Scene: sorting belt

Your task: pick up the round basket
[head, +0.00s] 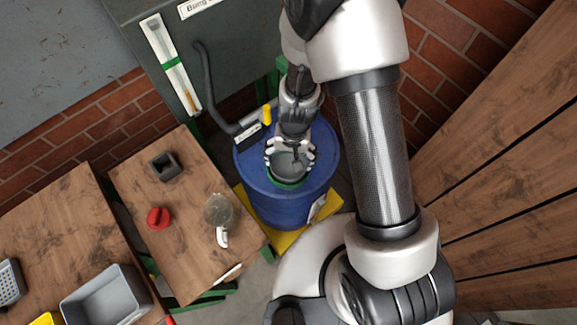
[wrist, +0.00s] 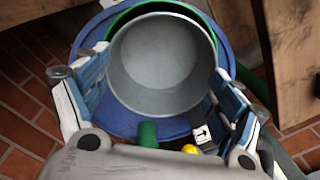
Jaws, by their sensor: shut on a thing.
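The round basket (head: 289,166) is a grey, open, empty cup-like container at the top of a blue drum (head: 285,206). In the wrist view the basket (wrist: 162,55) lies between my two fingers, opening towards the camera. My gripper (head: 289,152) reaches down over the drum and is shut on the basket, one finger on each side; it also shows in the wrist view (wrist: 160,80). A green ring (wrist: 199,15) shows behind the basket's rim. I cannot tell whether the basket is clear of the drum top.
Left of the drum, a wooden table (head: 187,255) holds a dark square holder (head: 164,166), a red knob-like piece (head: 159,218) and a clear jug (head: 218,210). A grey bin (head: 106,296) stands at lower left. A brick wall and wooden planks (head: 510,190) close off the right.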

